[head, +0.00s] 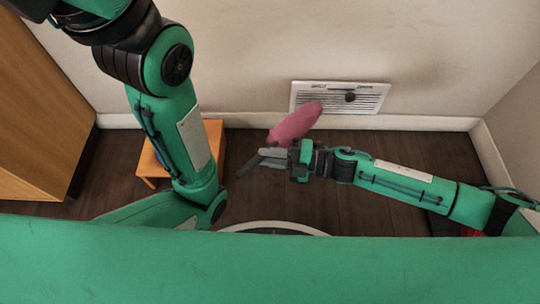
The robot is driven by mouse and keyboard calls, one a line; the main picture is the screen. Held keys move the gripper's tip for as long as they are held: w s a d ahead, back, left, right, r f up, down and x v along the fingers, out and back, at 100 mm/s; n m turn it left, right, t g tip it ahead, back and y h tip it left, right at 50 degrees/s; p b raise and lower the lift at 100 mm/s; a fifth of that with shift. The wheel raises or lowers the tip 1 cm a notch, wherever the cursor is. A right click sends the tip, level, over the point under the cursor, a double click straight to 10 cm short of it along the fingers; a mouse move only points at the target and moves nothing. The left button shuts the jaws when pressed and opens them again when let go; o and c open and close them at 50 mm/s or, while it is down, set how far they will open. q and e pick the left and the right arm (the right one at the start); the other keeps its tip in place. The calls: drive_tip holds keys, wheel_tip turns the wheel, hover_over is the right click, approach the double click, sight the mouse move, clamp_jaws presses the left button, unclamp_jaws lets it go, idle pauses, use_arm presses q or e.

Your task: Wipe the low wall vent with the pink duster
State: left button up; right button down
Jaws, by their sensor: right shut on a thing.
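The low wall vent (370,103) is a white slatted panel with a dark round spot or knob, set in the pale wall just above the baseboard. The pink duster (292,127) is held by my right gripper (272,158), which is shut on it. Its pink head points up and right, and its tip overlaps the vent's lower left corner in the picture. I cannot tell whether it touches the vent. A dark end sticks out left of the fingers. My left arm rises at the left and leaves at the top left; its gripper is not seen.
A small orange wooden stool (150,164) stands behind my left arm, partly hidden. A wooden cabinet (40,110) is at the left. A side wall (515,115) closes the right. The dark floor below the vent is mostly clear.

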drive_tip(key=shift+w, duration=0.9)
drive_tip(key=shift+d, duration=0.1)
drive_tip(key=shift+d+p, duration=1.8)
drive_tip(key=shift+d, duration=6.45)
drive_tip(key=shift+a+p, duration=2.7)
drive_tip(key=shift+a, duration=5.7)
